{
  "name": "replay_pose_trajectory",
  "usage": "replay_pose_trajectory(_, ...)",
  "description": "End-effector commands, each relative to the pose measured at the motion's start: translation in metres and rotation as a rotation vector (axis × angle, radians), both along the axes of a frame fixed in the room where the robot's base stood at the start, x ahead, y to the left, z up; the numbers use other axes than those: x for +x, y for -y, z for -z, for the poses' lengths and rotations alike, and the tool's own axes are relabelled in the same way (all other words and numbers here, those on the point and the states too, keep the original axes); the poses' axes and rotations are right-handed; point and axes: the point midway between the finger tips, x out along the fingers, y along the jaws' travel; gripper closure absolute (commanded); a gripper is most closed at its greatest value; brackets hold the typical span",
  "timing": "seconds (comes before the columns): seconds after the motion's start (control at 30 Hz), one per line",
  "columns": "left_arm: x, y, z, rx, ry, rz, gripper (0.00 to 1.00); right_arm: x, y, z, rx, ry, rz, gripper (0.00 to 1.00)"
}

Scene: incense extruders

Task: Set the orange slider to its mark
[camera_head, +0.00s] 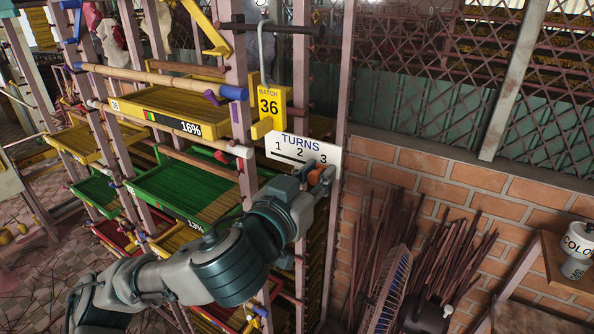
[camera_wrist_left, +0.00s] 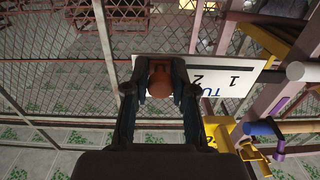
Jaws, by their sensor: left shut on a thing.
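A white plate marked TURNS 1 2 3 (camera_head: 278,147) is fixed to a pink post of the rack. The orange slider (camera_head: 315,177) is at its lower right, just below the 3. My left gripper (camera_head: 321,181) reaches it from below and partly hides it. In the left wrist view my gripper (camera_wrist_left: 160,88) is shut on the orange slider (camera_wrist_left: 161,80), with a finger on each side. The plate (camera_wrist_left: 232,82) shows the 1 and 2 there, while the 3 is hidden behind the gripper. My right gripper is not in view.
A yellow BATCH 36 tag (camera_head: 269,104) hangs above the plate. Yellow and green trays (camera_head: 190,190) fill the rack at left. A brick wall (camera_head: 430,175), bundled dark sticks (camera_head: 455,262) and a shelf with a white container (camera_head: 577,250) are at right.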

Motion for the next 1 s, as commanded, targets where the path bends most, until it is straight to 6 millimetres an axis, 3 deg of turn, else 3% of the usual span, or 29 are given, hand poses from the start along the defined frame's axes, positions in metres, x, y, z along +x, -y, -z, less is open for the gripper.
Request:
replay_pose_trajectory(0.27,-0.007,0.007,0.004,0.008,-0.004,0.023,1.0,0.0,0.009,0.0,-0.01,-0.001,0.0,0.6)
replay_pose_trajectory(0.3,-0.007,0.007,0.004,0.009,-0.004,0.023,0.68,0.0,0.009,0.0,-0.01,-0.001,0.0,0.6)
replay_pose_trajectory(0.37,-0.007,0.007,0.004,0.008,-0.003,0.022,0.53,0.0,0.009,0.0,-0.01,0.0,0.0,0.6)
replay_pose_trajectory(0.73,-0.005,0.004,0.002,0.004,-0.002,0.018,0.52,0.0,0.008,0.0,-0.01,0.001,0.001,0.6)
replay_pose_trajectory(0.87,-0.02,-0.006,0.002,0.004,0.0,0.019,0.52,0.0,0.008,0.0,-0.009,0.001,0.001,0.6)
replay_pose_trajectory(1.0,-0.047,-0.025,0.001,0.004,0.004,0.02,0.52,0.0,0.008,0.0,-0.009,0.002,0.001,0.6)
